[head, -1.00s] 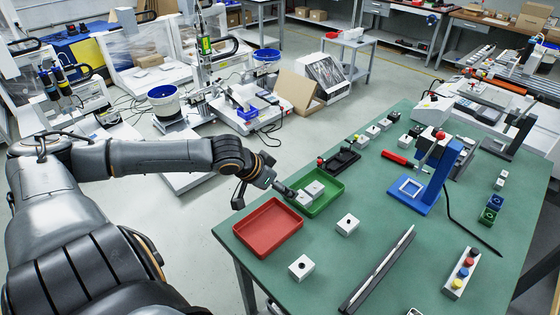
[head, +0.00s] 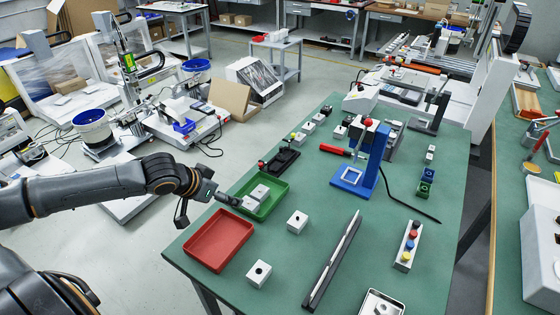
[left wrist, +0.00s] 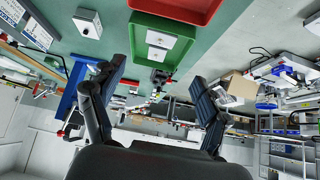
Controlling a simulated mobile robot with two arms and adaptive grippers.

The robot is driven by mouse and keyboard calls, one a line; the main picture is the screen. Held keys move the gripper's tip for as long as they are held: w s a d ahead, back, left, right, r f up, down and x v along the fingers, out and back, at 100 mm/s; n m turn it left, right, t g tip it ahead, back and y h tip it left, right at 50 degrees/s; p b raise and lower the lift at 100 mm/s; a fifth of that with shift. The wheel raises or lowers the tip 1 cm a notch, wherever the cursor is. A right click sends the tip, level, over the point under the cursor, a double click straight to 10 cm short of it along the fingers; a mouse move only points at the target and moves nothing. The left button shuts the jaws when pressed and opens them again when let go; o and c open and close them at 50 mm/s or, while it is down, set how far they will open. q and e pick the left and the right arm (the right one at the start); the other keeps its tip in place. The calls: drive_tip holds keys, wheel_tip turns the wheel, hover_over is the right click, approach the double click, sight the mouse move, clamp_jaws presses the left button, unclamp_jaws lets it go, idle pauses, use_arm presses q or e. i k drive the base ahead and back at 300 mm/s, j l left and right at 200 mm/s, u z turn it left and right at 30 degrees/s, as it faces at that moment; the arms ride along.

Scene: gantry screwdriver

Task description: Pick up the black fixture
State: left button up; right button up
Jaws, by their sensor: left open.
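The black fixture (head: 281,160) lies on the green table, just behind the green tray, with a small red ball at its left end. It appears small in the left wrist view (left wrist: 160,77), beyond the tray and between my fingers. My left gripper (head: 228,200) reaches in from the left, at the left edge of the green tray and short of the fixture. In the left wrist view its two fingers (left wrist: 157,72) are spread wide with nothing between them. My right gripper is not in view.
The green tray (head: 276,205) holds white blocks, and the red tray (head: 219,240) is in front of it. A blue stand (head: 373,160) with a red-handled tool is to the right of the fixture. White blocks (head: 297,222) and a long dark rail (head: 333,260) lie nearer.

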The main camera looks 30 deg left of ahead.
sight(286, 156)
drive_tip(key=j+z, duration=0.75)
drive_tip(key=i+j, duration=0.05)
